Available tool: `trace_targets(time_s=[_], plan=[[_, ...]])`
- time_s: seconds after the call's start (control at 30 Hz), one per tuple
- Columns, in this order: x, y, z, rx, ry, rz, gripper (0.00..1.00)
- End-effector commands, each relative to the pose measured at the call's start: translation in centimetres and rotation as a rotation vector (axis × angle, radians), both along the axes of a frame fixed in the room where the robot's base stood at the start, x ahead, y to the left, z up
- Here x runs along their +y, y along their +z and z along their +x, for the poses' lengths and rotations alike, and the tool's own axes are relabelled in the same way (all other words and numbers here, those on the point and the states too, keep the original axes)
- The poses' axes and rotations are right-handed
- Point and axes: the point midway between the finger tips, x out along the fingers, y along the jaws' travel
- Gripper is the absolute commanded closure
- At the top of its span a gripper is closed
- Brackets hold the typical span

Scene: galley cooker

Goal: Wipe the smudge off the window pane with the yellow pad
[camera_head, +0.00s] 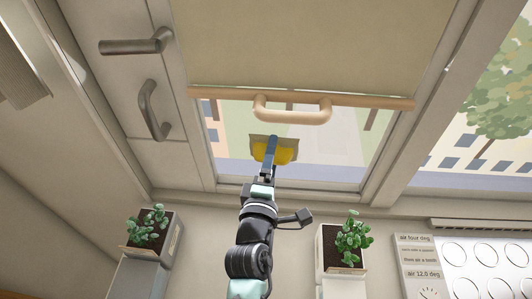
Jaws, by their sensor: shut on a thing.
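The yellow pad (285,154) is at the end of my arm, in front of the lower window pane (335,165). My gripper (271,150) is shut on the pad, with a blue finger showing over its middle. The pad appears to be at or close to the glass; I cannot tell whether it touches. A dull brownish patch, perhaps the smudge (257,138), shows along the pad's upper edge. Its full extent is hidden behind the pad and gripper.
A beige blind (320,45) covers the upper window, with a wooden handle (292,113) just above the pad. Potted plants stand at lower left (150,232) and lower right (345,248). Dark handles (136,46) are on the left panel.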

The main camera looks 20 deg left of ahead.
Motion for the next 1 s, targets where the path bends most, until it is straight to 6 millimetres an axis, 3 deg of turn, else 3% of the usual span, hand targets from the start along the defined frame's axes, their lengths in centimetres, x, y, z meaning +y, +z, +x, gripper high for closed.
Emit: trace_targets(time_s=[0.5,1.0], plan=[[2.4,-0.1,-0.5,-0.001,0.002,0.000,0.61],[0.1,0.1,0.0,0.001,-0.001,0.000,0.61]])
